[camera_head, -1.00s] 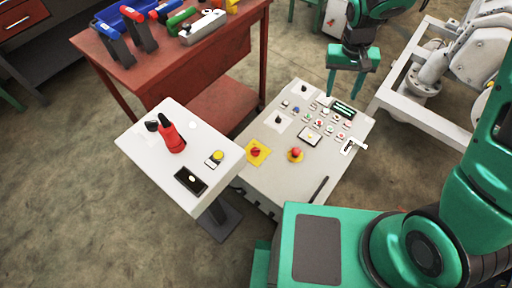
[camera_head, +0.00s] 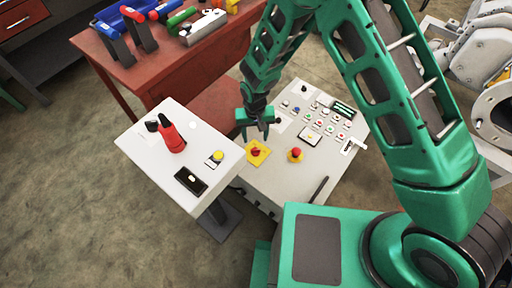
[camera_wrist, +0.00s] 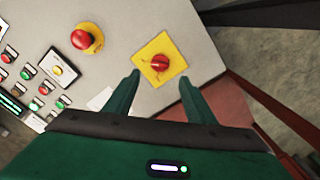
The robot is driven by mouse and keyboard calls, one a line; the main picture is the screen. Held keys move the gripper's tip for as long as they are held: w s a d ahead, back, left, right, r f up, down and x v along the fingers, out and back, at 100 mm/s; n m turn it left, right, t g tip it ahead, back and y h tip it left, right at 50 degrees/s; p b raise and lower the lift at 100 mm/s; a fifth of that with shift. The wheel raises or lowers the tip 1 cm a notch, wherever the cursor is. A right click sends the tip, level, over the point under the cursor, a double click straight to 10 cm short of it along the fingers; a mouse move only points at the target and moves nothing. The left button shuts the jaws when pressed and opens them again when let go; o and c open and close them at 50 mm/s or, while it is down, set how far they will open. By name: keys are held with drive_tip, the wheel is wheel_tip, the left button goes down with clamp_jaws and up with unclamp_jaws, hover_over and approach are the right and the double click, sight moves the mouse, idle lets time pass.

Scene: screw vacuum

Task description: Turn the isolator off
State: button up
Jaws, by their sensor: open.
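The isolator is a red rotary knob (camera_head: 256,152) on a yellow square plate (camera_head: 264,146), on the left part of the grey control panel (camera_head: 285,180). In the wrist view the red knob (camera_wrist: 160,62) lies beyond and between my two fingertips, with its yellow plate (camera_wrist: 148,50) around it. My green gripper (camera_head: 257,136) is open and empty, just above and behind the isolator in the head view. In the wrist view its fingers (camera_wrist: 158,80) are apart with the knob between their lines. I cannot tell the exact gap to the panel.
A red mushroom button (camera_head: 296,153) on a yellow base stands right of the isolator. Several small buttons (camera_head: 318,124) fill the panel's back. A white pedestal (camera_head: 150,150) with a red handle (camera_head: 172,138) stands left. A red workbench (camera_head: 170,70) with tools stands behind.

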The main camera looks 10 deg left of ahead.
sight(256, 149)
wheel_tip(256, 149, down, 9)
drive_tip(key=shift+f, duration=0.15)
drive_tip(key=shift+c, duration=0.3)
drive_tip(key=c, duration=1)
